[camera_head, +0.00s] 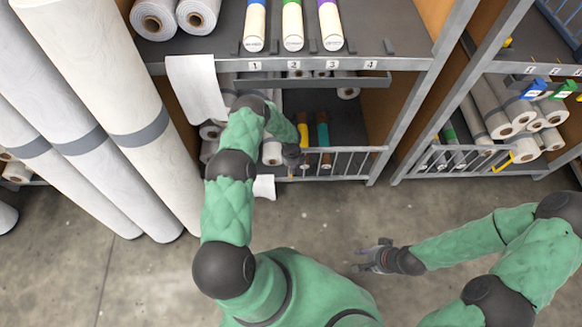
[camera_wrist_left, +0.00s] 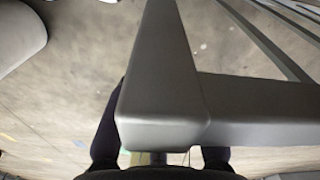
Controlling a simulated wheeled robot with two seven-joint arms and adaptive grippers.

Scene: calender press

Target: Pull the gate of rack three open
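A grey barred gate (camera_head: 345,163) crosses the lower bay of the middle rack in the head view. My left gripper (camera_head: 292,161) is at the left end of this gate. In the left wrist view a thick grey metal corner (camera_wrist_left: 165,100), with bars running off to the right, lies in front of my left gripper's dark fingers (camera_wrist_left: 160,152). One finger shows on each side of it; the corner hides their tips, so I cannot tell whether they grip it. No rack number is readable on this gate. My right gripper (camera_head: 370,256) is open and empty over the floor.
Tall grey-white rolls (camera_head: 115,100) stand at the left. A white sheet (camera_head: 197,88) hangs from the middle rack beside my left arm. The right rack has another barred gate (camera_head: 455,158) with a yellow handle (camera_head: 502,162). The concrete floor (camera_head: 320,215) before the racks is clear.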

